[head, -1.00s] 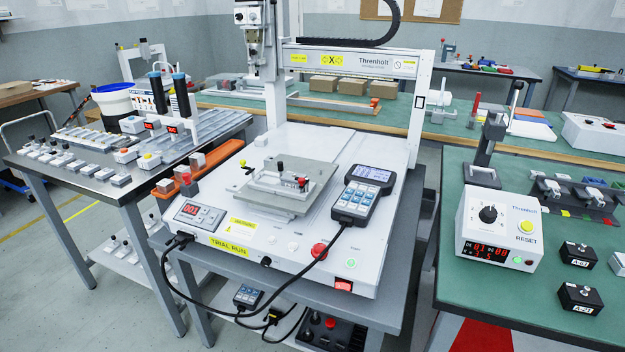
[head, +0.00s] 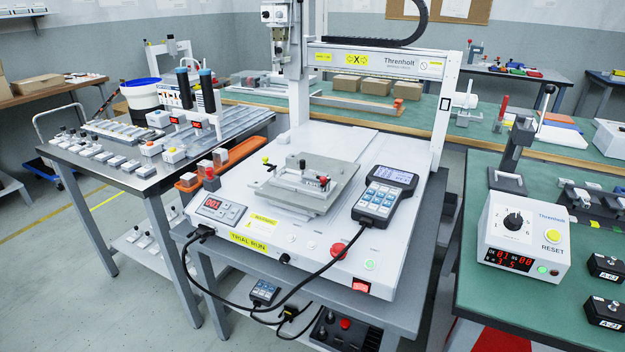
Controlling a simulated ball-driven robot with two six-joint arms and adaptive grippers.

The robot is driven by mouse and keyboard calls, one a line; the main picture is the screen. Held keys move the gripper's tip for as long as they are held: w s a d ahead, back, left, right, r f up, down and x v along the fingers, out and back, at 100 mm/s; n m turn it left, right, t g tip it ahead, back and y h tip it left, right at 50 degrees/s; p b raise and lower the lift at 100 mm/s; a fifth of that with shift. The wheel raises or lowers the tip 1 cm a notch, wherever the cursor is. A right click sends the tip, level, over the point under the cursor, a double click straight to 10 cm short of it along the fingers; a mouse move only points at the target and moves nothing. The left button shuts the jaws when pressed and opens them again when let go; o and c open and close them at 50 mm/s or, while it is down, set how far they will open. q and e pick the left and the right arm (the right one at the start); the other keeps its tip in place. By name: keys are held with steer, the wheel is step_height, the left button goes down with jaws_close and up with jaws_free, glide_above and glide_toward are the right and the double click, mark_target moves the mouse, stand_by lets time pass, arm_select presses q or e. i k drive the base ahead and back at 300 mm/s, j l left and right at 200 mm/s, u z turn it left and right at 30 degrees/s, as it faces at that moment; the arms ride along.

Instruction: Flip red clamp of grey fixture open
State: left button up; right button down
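The grey fixture (head: 338,194) sits on the bed of the white gantry machine in the head view, near the middle of the picture. A small red clamp part (head: 323,182) shows on top of the fixture at its right side. It is too small to tell exactly how the clamp lies. A yellow-tipped knob (head: 266,161) sticks out at the fixture's left. Neither of my grippers is in view.
A handheld pendant (head: 383,198) lies on the machine bed (head: 240,200) just right of the fixture, its cable running down the front. The gantry's head (head: 281,15) hangs above and behind. A red button (head: 337,249) is on the front panel.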

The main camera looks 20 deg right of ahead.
mark_target(324, 180)
steer(key=z, duration=0.3)
steer(key=i+j+z, duration=0.1)
steer(key=j+z, duration=0.25)
steer(key=i+j+z, duration=0.1)
steer(key=z, duration=0.25)
steer(key=j+z, duration=0.6)
steer(key=j, duration=1.05)
steer(key=j+z, duration=0.25)
steer(key=j, duration=1.1)
steer(key=k+j, duration=0.1)
steer(key=j, duration=0.95)
